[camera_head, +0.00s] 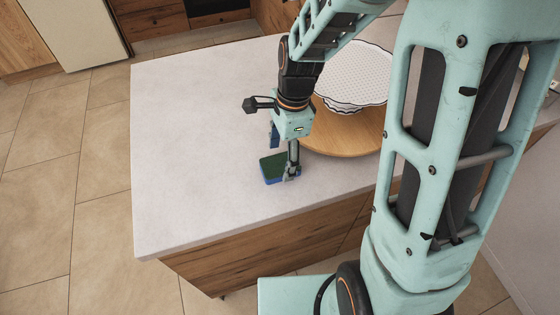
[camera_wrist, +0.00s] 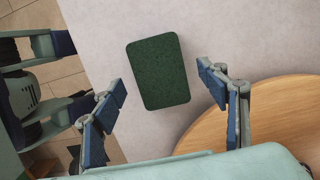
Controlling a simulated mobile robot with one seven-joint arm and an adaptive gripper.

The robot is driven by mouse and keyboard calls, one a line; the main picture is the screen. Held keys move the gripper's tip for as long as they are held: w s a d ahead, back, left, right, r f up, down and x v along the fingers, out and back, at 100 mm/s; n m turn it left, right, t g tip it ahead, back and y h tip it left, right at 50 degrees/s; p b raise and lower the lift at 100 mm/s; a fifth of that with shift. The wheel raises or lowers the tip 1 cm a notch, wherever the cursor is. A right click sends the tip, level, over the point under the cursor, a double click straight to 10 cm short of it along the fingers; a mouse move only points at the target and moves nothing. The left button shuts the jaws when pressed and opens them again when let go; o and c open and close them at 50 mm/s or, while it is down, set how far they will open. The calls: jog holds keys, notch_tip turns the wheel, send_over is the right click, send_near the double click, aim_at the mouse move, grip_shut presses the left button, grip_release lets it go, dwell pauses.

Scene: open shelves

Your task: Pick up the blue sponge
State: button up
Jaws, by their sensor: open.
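The blue sponge (camera_head: 272,169) lies flat on the white countertop, with a dark green top and a blue lower edge. In the wrist view the sponge (camera_wrist: 158,72) shows its green face, ahead of and between the two fingers. My gripper (camera_head: 284,165) is just above the counter at the sponge, with one finger overlapping its right side in the head view. In the wrist view my gripper (camera_wrist: 162,84) is open, with blue pads on both sides and nothing held. I cannot tell whether a finger touches the sponge.
A round wooden board (camera_head: 345,138) lies right of my gripper, with a white dotted plate (camera_head: 352,75) on it. The board (camera_wrist: 270,115) is close to the right finger in the wrist view. The countertop (camera_head: 195,130) is clear to the left; its front edge is near the sponge.

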jog(key=shift+a+f, duration=0.1)
jog(key=shift+f, duration=0.6)
jog(key=shift+c, duration=0.4)
jog(key=c, duration=0.8)
jog(key=shift+o, duration=0.2)
jog(key=shift+r, duration=0.15)
